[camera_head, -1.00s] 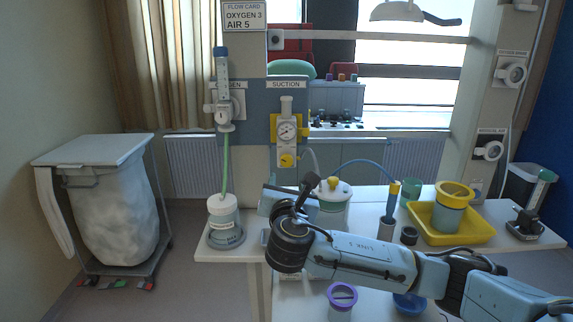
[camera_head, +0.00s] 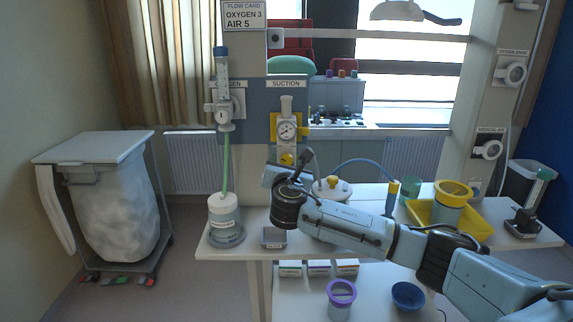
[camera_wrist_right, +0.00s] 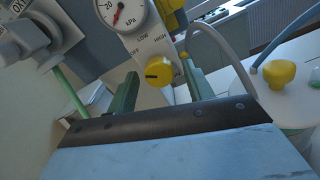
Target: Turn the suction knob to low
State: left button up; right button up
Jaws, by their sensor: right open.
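The suction unit (camera_head: 286,118) hangs on the rail under the SUCTION sign, with a round gauge (camera_head: 287,131) above a yellow knob (camera_head: 287,159). My right gripper (camera_head: 274,175) is just below and in front of the knob. In the wrist view its two green fingers (camera_wrist_right: 160,82) are apart, one on each side of the knob in the picture. Contact cannot be told. My left gripper is not in view.
An oxygen flowmeter (camera_head: 222,100) with a green tube stands left of the suction unit. A lidded jar (camera_head: 333,186), a yellow tray (camera_head: 421,212) and a humidifier bottle (camera_head: 224,212) are on the shelf (camera_head: 380,240). A grey hose curves right of the knob.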

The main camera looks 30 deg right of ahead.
jog(key=c, duration=1)
jog(key=m, duration=0.2)
jog(key=shift+f+m+b, duration=0.1)
jog(key=shift+m+b, duration=0.2)
jog(key=m, duration=0.3)
jog(key=shift+a+m+b, duration=0.1)
jog(key=shift+m+b, duration=0.3)
jog(key=m+b, duration=0.1)
jog(key=m, duration=0.4)
jog(key=shift+w, duration=0.1)
jog(key=shift+r+m, duration=0.2)
jog(key=shift+m, duration=0.1)
jog(key=o, duration=1)
